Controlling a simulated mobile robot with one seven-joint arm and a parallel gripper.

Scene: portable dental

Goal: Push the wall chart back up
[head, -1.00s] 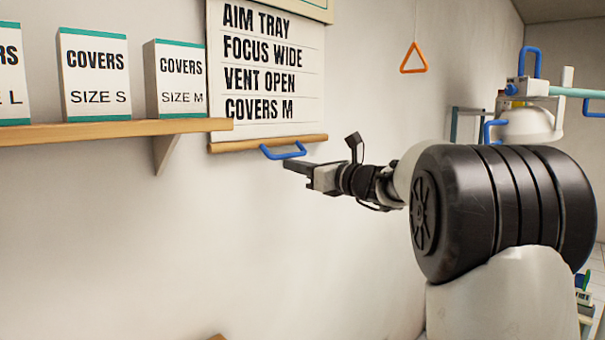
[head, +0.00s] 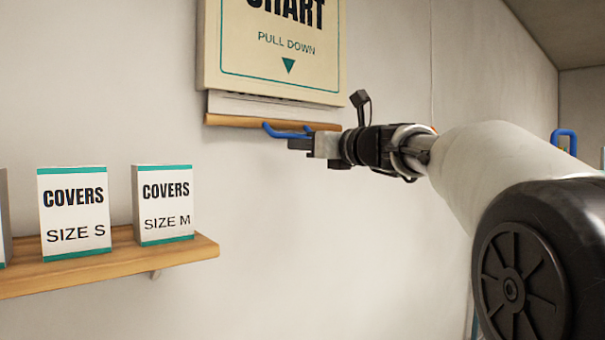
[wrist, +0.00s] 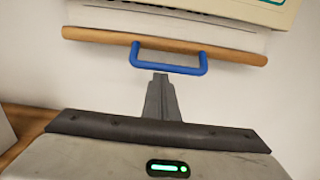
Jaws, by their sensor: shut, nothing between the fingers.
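The wall chart's cream case (head: 270,50) reads "CHART" and "PULL DOWN" with a green down arrow. Only a narrow white strip of the chart sheet (head: 270,107) shows below the case. A wooden bar (head: 235,120) runs along the sheet's lower edge, with a blue handle (head: 287,132) on it. My gripper (head: 298,144) is shut and empty, with its tips just under the blue handle. In the wrist view the shut fingers (wrist: 161,85) point at the blue handle (wrist: 168,70) from below; I cannot tell whether they touch it.
A wooden shelf (head: 110,262) at the lower left holds white cover boxes, including size S (head: 73,213) and size M (head: 164,204). The wall below the chart and right of the shelf is bare. Another blue handle (head: 564,141) shows at the far right.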

